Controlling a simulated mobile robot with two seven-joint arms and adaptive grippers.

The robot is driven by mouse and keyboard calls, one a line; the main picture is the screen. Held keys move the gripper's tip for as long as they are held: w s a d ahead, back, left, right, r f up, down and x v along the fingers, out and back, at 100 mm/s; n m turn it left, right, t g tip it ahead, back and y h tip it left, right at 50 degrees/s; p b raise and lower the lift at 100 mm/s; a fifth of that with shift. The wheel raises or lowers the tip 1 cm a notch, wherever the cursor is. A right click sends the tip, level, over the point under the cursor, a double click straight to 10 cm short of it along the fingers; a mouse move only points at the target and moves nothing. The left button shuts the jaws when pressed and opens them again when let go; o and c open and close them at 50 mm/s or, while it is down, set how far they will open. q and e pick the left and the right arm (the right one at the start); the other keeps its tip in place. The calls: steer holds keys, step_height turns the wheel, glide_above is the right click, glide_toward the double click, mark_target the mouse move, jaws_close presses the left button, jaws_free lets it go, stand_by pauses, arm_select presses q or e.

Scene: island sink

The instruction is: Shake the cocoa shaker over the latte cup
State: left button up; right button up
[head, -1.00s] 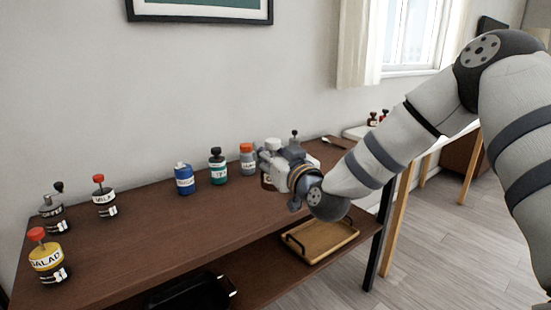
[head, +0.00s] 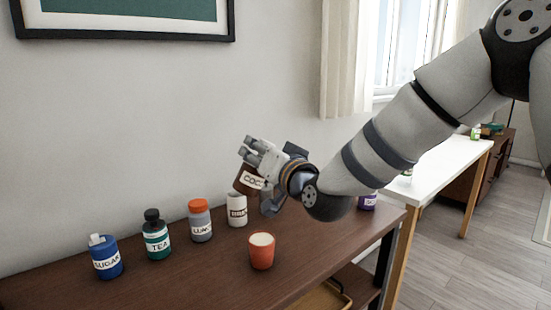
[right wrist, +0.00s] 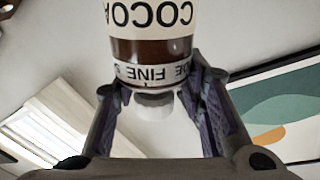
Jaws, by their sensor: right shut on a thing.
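The cocoa shaker (head: 246,182), brown with a white COCOA label, is in my right gripper (head: 258,156), raised above the table and tilted. In the right wrist view the cocoa shaker (right wrist: 150,48) sits between the two fingers of my right gripper (right wrist: 150,88), its lettering upside down, with a pale round end toward the palm. The orange-red cup (head: 262,254), with a pale filling, stands upright on the table, below and apart from the shaker. My left gripper is not in view.
Left of the cup on the brown table (head: 200,280) stand a white-labelled jar (head: 237,214), an orange-lidded jar (head: 201,222), a green TEA bottle (head: 156,236) and a blue SUGAR jar (head: 106,260). A purple container (head: 367,202) stands behind my right arm. Table around the cup is clear.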

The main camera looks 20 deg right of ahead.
mark_target(263, 180)
steer(key=shift+w+r, duration=0.1)
steer(key=shift+s+a+r, duration=0.1)
steer(key=shift+s+a, duration=0.05)
steer(key=shift+s, duration=0.1)
steer(key=f+m, duration=0.2)
steer(key=f+m+b, duration=0.1)
steer(key=f+m, duration=0.3)
steer(key=shift+w+d+f, duration=0.15)
steer(key=shift+d+f, duration=0.1)
steer(key=shift+d, duration=0.1)
steer(key=f+m+b, duration=0.1)
steer(key=f+m, duration=0.1)
steer(key=f+m+b, duration=0.1)
steer(key=f+m, duration=0.1)
steer(key=m, duration=0.1)
steer(key=f+m+b, duration=0.1)
steer(key=f+m, duration=0.2)
steer(key=shift+d, duration=0.25)
steer(key=shift+f+m+b, duration=0.1)
steer(key=shift+m+b, duration=0.45)
steer(key=shift+m, duration=0.55)
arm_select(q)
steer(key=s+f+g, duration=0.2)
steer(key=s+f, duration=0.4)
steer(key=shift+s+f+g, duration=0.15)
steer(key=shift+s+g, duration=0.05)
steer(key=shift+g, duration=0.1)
